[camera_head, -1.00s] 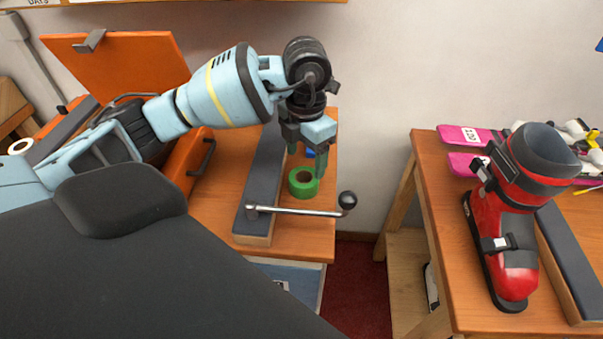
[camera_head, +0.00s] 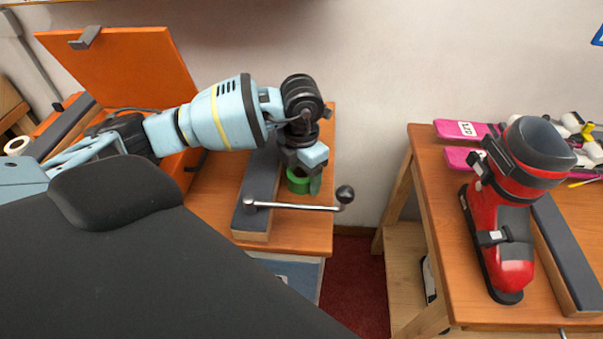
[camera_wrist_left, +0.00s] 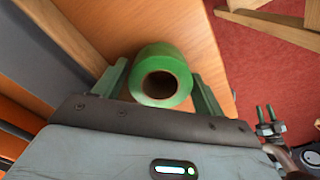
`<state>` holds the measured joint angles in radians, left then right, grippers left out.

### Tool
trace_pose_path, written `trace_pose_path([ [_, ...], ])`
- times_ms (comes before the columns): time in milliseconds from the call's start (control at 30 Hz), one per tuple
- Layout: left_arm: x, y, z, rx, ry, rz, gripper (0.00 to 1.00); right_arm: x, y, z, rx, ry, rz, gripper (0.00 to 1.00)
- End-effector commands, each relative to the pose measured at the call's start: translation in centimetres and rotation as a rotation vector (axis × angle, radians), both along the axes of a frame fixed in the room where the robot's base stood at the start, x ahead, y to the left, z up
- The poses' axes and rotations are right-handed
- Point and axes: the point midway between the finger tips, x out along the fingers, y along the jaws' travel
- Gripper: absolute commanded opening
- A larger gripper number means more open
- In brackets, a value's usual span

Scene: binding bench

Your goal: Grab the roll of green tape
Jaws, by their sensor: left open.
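The roll of green tape (camera_head: 298,184) sits on the wooden bench, beside a dark padded block. In the head view my left gripper (camera_head: 303,180) is right above it and hides part of it. The roll also shows in the left wrist view (camera_wrist_left: 163,58), with its dark hole facing the camera. There the open fingers of my left gripper (camera_wrist_left: 160,88) stand on either side of the roll, with a small gap visible at each side. My right gripper is not in view.
A metal lever with a black ball knob (camera_head: 345,194) sticks out just in front of the roll. The padded block (camera_head: 255,195) lies to its left. An orange case (camera_head: 125,70) stands further left. A second table with a red ski boot (camera_head: 505,215) is at the right.

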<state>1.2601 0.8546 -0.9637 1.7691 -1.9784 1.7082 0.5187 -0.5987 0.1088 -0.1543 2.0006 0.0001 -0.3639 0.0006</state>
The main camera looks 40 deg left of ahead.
Motion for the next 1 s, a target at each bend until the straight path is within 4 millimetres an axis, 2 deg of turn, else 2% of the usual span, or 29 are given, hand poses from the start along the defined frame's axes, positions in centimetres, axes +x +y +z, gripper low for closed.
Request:
trace_pose_path([
  [67, 0.0, 0.0, 0.0, 0.0, 0.0, 0.0, 0.71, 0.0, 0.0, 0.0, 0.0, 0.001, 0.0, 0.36],
  [333, 0.0, 0.0, 0.0, -0.001, 0.0, -0.001, 0.36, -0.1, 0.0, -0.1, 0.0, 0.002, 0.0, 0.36],
  [567, 0.0, 0.0, 0.2, -0.001, -0.001, -0.001, 0.36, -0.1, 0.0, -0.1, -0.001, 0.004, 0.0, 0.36],
  [667, 0.1, -0.1, 0.9, -0.002, -0.004, -0.001, 0.36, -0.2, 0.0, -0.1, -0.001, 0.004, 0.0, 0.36],
  [1000, 0.1, -0.1, 6.9, -0.002, -0.005, -0.001, 0.36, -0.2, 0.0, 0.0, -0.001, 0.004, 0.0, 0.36],
])
